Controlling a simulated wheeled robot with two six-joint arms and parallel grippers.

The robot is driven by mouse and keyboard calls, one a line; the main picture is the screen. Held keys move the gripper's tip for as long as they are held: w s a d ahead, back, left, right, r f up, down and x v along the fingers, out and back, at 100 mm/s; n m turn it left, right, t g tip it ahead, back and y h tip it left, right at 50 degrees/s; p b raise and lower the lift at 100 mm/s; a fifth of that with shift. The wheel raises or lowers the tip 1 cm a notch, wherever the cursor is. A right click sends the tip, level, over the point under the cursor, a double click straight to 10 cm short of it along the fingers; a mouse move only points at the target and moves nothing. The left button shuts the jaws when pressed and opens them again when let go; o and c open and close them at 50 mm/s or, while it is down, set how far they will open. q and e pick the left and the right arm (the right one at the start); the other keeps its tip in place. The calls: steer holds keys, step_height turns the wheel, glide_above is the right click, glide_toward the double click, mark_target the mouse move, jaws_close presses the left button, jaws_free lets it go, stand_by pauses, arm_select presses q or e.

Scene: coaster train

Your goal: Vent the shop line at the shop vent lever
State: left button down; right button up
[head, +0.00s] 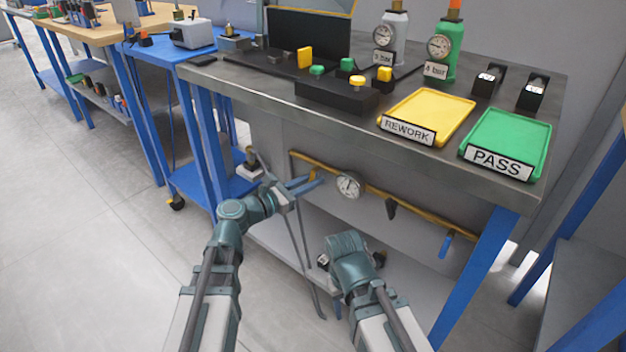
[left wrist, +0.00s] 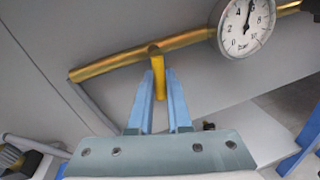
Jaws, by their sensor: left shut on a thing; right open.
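A brass pipe (head: 410,206) runs along the wall under the bench. A short yellow lever (left wrist: 159,84) hangs down from the pipe near its left end. My left gripper (head: 306,183) is at that end of the pipe. In the left wrist view my left gripper (left wrist: 158,95) has its blue fingers on either side of the lever, shut on it. A round gauge (head: 348,185) sits on the pipe just right of the lever; it also shows in the left wrist view (left wrist: 246,23), its needle near the top. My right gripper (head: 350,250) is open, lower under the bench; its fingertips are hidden.
A blue-handled valve (head: 446,244) and a dark fitting (head: 391,207) are farther right along the pipe. The bench top (head: 240,78) overhangs the pipe, with a yellow REWORK tray (head: 440,103) and green PASS tray (head: 520,130). A lower shelf (head: 400,270) lies beneath. Open floor is at left.

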arm_select(q)
steer(key=m, duration=0.1)
steer(key=m+p, duration=0.1)
steer(key=a+m+y+p, duration=0.1)
steer(key=m, duration=0.1)
steer(key=shift+w+r, duration=0.35)
steer(key=shift+m, duration=0.3)
steer(key=c, duration=0.9)
jaws_free()
steer(key=shift+o, duration=0.2)
steer(key=shift+f, duration=0.1)
